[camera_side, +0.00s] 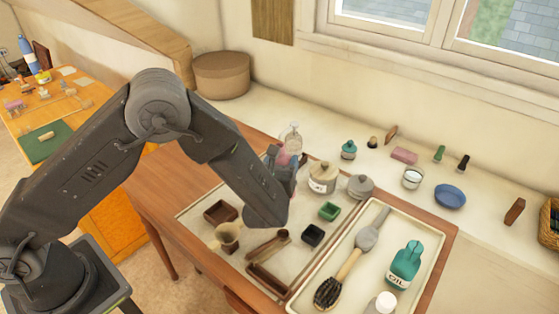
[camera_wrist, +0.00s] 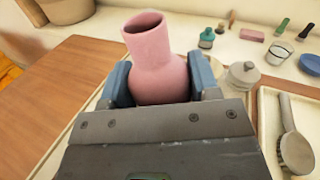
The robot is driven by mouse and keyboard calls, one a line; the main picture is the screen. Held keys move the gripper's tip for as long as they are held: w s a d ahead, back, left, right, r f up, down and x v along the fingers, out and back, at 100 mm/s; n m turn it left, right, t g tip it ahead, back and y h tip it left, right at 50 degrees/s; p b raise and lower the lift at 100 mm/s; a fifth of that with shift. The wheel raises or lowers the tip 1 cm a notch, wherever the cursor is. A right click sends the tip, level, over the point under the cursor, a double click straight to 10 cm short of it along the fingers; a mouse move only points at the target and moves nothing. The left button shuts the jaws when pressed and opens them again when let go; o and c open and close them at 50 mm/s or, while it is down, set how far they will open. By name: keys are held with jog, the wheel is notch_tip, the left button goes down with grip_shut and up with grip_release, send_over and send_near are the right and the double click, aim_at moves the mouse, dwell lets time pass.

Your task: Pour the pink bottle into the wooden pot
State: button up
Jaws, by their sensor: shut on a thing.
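The pink bottle (camera_wrist: 160,65) is between the blue fingers of my gripper (camera_wrist: 163,88), which is shut on its round body. Its neck and open mouth point up, leaning slightly left in the wrist view. In the side view a bit of the pink bottle (camera_side: 283,157) shows at my gripper (camera_side: 280,172), above the back of the tray; the rest is hidden by the gripper. A small tan, wood-coloured pot (camera_side: 228,238) stands at the front left of the tray, apart from the bottle. Its inside cannot be made out. It is not visible in the wrist view.
A clear glass bottle (camera_side: 291,137) stands just behind my gripper. A lidded cream jar (camera_side: 322,178) and grey lidded pot (camera_side: 360,187) are to its right. Brown and green boxes share the tray. A brush (camera_side: 350,262) and teal oil bottle (camera_side: 405,264) lie further right.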

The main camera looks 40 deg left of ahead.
aim_at(295, 196)
jog(key=n, duration=0.1)
jog(key=d+n, duration=0.1)
jog(key=n, duration=0.1)
jog(key=f+n, duration=0.1)
jog(key=shift+w+d+f, duration=0.1)
jog(key=shift+w+d, duration=0.25)
jog(key=shift+d, duration=0.05)
jog(key=f+n, duration=0.2)
jog(key=d+f+n, duration=0.1)
jog(key=f, duration=0.1)
jog(key=f+n, duration=0.2)
jog(key=f, duration=0.1)
jog(key=shift+w+d+n, duration=0.15)
jog(key=shift+w+n, duration=0.15)
jog(key=shift+d+f+n, duration=0.1)
jog(key=shift+f+n, duration=0.85)
jog(key=shift+n, duration=0.25)
jog(key=shift+w+r+n, duration=0.1)
jog(key=shift+r+n, duration=0.1)
jog(key=shift+n, duration=0.4)
jog(key=shift+r+n, duration=0.45)
jog(key=shift+n, duration=0.65)
dwell(0.6)
